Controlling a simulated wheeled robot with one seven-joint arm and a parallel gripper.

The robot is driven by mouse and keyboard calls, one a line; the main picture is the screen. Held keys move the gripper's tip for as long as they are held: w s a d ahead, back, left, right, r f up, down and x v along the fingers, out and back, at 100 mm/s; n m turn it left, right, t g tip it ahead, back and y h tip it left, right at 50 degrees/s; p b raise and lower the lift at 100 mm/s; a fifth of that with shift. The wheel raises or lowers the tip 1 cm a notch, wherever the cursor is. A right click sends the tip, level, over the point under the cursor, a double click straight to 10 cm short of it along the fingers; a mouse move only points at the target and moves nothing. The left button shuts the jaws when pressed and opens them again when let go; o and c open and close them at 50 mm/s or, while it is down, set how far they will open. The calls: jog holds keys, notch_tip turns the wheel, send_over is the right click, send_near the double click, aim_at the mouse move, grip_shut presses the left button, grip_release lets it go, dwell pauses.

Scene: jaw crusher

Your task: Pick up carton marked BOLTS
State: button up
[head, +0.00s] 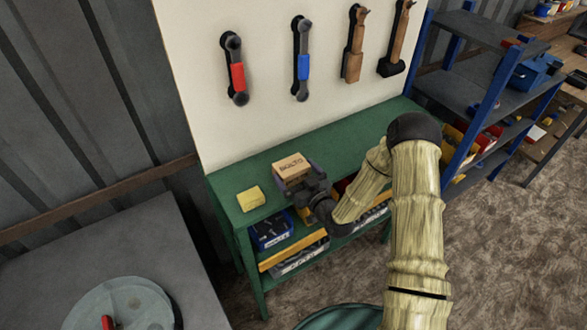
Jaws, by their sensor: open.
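The brown carton (291,165) with dark lettering that looks like BOLTS sits on the green bench (349,148), near its front edge. My gripper (297,178) is at the near side of the carton, with its dark fingers apart around or beside it. The gripper hides the carton's lower near part, so I cannot tell whether the fingers touch it.
A yellow block (250,198) lies on the bench left of the carton. Bins (271,231) fill the shelf below. Wrenches and hammers hang on the white board (270,110) behind. A blue-framed shelf (480,27) stands right. The bench's back right is clear.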

aim_at(286, 159)
jog(key=shift+w+a+r+p, duration=0.2)
jog(key=shift+w+p, duration=0.1)
jog(key=shift+p, duration=0.1)
jog(key=p+x, duration=0.2)
jog(key=x, duration=0.2)
jog(key=shift+d, duration=0.1)
jog(key=shift+w+f, duration=0.1)
jog(key=shift+w, duration=0.15)
jog(key=c, duration=1.1)
jog(key=shift+o, duration=0.2)
